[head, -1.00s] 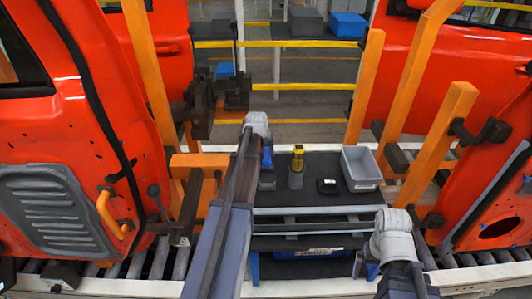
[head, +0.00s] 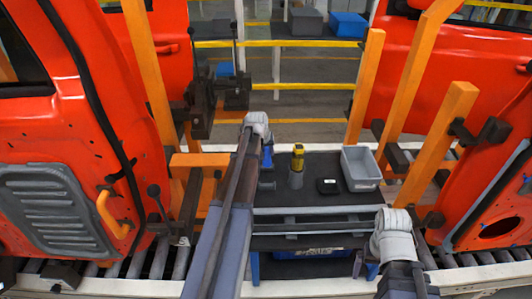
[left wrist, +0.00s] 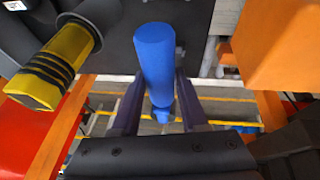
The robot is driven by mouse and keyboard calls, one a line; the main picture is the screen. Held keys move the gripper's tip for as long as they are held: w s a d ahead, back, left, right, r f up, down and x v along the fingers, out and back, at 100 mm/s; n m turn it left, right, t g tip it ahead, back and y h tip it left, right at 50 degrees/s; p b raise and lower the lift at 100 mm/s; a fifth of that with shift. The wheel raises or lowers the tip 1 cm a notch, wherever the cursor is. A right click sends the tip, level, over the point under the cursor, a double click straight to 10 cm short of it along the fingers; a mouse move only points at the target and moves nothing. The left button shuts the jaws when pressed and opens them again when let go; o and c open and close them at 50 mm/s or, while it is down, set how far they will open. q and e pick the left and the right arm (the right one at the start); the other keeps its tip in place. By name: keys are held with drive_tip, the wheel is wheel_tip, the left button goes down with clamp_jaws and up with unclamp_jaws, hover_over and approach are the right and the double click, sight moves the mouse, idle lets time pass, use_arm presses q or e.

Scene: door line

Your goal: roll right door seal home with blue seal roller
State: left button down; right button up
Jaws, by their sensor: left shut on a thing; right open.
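My left gripper (left wrist: 160,108) is shut on the blue seal roller (left wrist: 154,52), which stands out between its two fingers in the left wrist view. In the head view my left arm reaches forward over the table, and a little blue (head: 267,160) shows at its end. The right door (head: 500,160) is orange-red and stands at the right edge of the head view. A grey-black strip (head: 492,195) runs along its left edge; I cannot tell how the seal sits. The roller is well apart from that door. My right gripper (head: 366,268) is low at the table's front, mostly hidden by its wrist.
A dark table (head: 325,205) holds a yellow tool (head: 297,160) in a holder, a small black box (head: 327,186) and a grey bin (head: 360,168). Orange posts (head: 434,140) stand before the right door. Another red door (head: 60,130) stands at left.

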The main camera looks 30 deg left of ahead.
sight(267, 149)
use_arm(q)
drive_tip(key=shift+r, duration=0.1)
wheel_tip(267, 149, up, 4)
drive_tip(key=p, duration=0.4)
drive_tip(key=shift+s, duration=0.1)
